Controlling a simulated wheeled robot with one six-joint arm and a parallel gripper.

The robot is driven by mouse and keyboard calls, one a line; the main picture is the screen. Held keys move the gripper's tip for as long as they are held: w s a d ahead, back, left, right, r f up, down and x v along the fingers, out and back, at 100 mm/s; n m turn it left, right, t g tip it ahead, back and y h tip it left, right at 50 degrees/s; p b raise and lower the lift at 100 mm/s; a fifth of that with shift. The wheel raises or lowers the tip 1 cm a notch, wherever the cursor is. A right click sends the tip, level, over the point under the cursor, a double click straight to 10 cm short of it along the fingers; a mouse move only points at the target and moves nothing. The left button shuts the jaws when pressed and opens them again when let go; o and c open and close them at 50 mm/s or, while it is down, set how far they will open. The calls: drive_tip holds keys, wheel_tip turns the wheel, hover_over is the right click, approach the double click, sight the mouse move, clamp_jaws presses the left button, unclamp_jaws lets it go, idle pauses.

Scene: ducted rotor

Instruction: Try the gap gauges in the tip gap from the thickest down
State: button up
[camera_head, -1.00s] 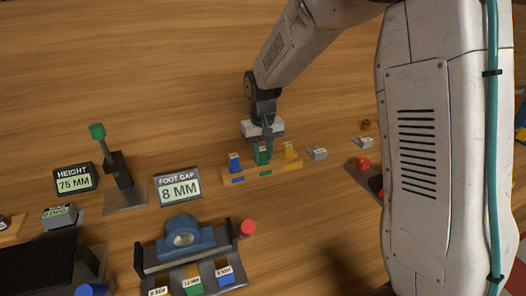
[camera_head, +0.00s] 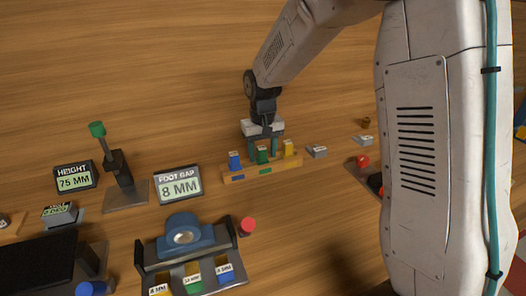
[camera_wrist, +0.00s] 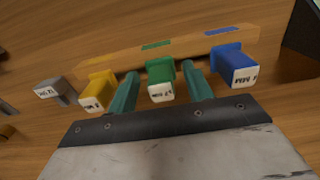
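A wooden rack (camera_head: 285,165) with coloured stripes holds three upright gauges: blue (camera_head: 235,161), green (camera_head: 262,155) and yellow (camera_head: 289,147). My gripper (camera_head: 264,150) is open over the rack. In the wrist view my gripper (camera_wrist: 159,72) has one finger on each side of the green gauge (camera_wrist: 160,82), with a gap to both. The blue gauge (camera_wrist: 235,65) and yellow gauge (camera_wrist: 97,90) stand outside the fingers. Labels on the gauge tops are too blurred to read surely. A blue ring-like part (camera_head: 183,236) sits in a dark fixture (camera_head: 147,254).
Three labelled blocks, yellow (camera_head: 160,290), green (camera_head: 193,283) and blue (camera_head: 226,273), stand at the fixture's front. Displays read "FOOT GAP 8 MM" (camera_head: 179,186) and "HEIGHT 75 MM" (camera_head: 75,177). A red knob (camera_head: 247,225) is beside the fixture. A grey block (camera_head: 317,152) lies right of the rack.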

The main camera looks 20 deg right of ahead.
wheel_tip(320, 180, up, 8)
drive_tip(key=shift+f, duration=0.1)
drive_tip(key=s+d+r, duration=0.1)
drive_tip(key=s+r, duration=0.2)
drive_tip(key=s, duration=1.3)
drive_tip(key=s+d+r+t, duration=0.1)
drive_tip(key=s+d+r, duration=0.1)
drive_tip(key=s, duration=1.5)
drive_tip(key=shift+s+r, duration=0.2)
drive_tip(key=shift+r, duration=0.6)
